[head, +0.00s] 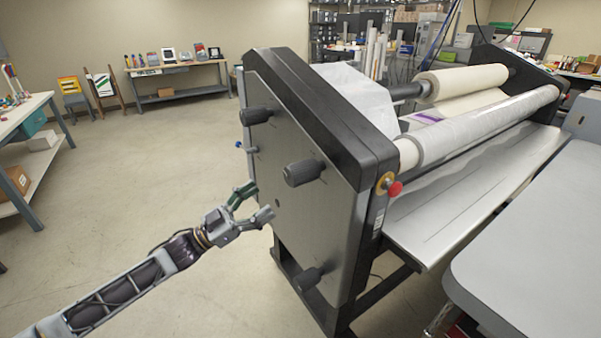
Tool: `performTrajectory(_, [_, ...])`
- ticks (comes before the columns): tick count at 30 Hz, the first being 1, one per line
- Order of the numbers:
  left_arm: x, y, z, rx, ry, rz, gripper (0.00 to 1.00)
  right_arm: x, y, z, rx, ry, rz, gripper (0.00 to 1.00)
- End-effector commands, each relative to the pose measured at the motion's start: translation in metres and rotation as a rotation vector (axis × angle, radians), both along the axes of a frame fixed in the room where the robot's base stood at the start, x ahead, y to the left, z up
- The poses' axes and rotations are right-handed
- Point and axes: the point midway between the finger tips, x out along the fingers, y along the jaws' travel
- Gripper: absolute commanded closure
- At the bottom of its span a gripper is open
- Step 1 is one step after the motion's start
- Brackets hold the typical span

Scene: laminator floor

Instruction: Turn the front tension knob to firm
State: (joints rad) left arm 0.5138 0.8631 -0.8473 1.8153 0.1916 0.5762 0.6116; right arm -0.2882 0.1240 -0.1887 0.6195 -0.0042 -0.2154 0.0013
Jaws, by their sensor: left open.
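A large laminator (325,225) stands with its grey end panel facing me. The panel carries three black ribbed knobs: one at the upper left (256,116), one at the right (304,173) and one low down (310,279). No label that I can read tells which is the front tension knob, and their settings are too small to read. My left gripper (259,201) is open and empty in front of the panel, below and left of the right-hand knob and apart from it. My right gripper is not in view.
A red stop button (395,188) sits on the laminator's near corner. A blue-tipped lever (240,145) sticks out at the panel's left edge. A grey table (545,240) stands close at the right. The floor (150,170) left of the laminator is clear.

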Motion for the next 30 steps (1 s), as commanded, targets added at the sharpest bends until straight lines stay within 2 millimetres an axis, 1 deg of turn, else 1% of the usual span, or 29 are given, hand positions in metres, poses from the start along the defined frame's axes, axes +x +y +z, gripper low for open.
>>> performTrajectory(5, [0.004, -0.009, 0.004, 0.0, 0.0, 0.001, 0.26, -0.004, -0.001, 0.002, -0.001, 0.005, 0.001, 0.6])
performTrajectory(14, [0.017, -0.035, 0.017, -0.002, -0.001, 0.0, 0.26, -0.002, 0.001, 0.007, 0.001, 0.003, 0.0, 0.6])
performTrajectory(25, [0.033, -0.07, 0.032, 0.0, -0.002, -0.001, 0.26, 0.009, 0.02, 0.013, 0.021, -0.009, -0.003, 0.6])
performTrajectory(30, [0.04, -0.085, 0.04, 0.0, -0.001, 0.0, 0.26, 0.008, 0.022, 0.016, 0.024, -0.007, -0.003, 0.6])
